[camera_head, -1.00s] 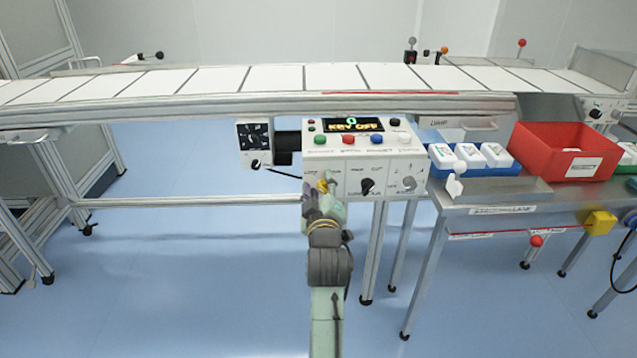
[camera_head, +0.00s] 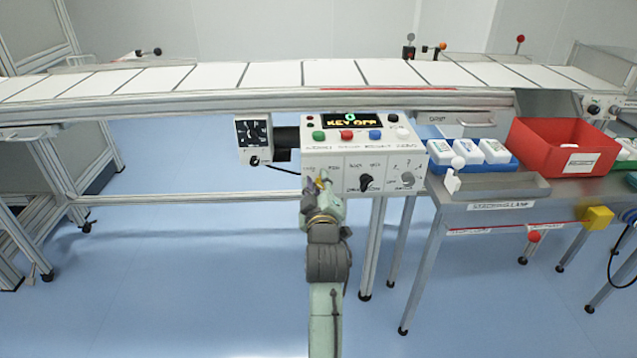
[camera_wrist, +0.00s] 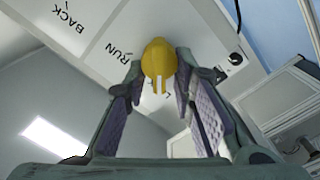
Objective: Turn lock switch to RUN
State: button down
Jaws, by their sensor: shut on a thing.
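The lock switch has a yellow knob (camera_wrist: 158,64) on the white control box (camera_head: 345,160), seen close in the wrist view. My gripper (camera_wrist: 158,75) has its two fingertips closed on either side of the yellow knob. The label RUN stands beside the knob, and BACK is farther to the upper left; the label below the knob is partly hidden. In the head view, my gripper (camera_head: 318,186) is at the lower left of the control box and covers most of the switch. The display (camera_head: 352,121) reads KEY OFF with a green 0 above.
Green, red, blue and white buttons line the box's top, with a black knob (camera_head: 366,183) to the right. A dial unit (camera_head: 254,137) is at its left. The conveyor (camera_head: 260,76) runs behind. A red bin (camera_head: 560,150) stands on the right table.

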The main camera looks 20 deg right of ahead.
jog(key=shift+r, duration=0.15)
jog(key=m+p, duration=0.1)
jog(key=m, duration=0.1)
jog(key=m+p, duration=0.1)
jog(key=m, duration=0.1)
jog(key=shift+d+r, duration=0.2)
jog(key=m, duration=0.1)
jog(key=m+p, duration=0.1)
jog(key=m, duration=0.2)
jog(key=shift+s+d+r+m+p, duration=0.1)
jog(key=shift+s+d+m+p, duration=0.05)
jog(key=shift+d+m+p, duration=0.2)
jog(key=m, duration=0.1)
jog(key=m+p, duration=0.1)
jog(key=m, duration=0.1)
jog(key=m+p, duration=0.1)
jog(key=shift+d+m, duration=0.25)
jog(key=shift+s+d+f+m+p, duration=0.15)
jog(key=shift+m+p, duration=0.35)
jog(key=shift+m, duration=0.65)
jog(key=shift+d+f+m+p, duration=0.15)
jog(key=shift+m+p, duration=0.3)
jog(key=shift+m, duration=0.7)
jog(key=shift+f, duration=0.1)
jog(key=c, duration=1.4)
grip_release()
jog(key=shift+a, duration=0.1)
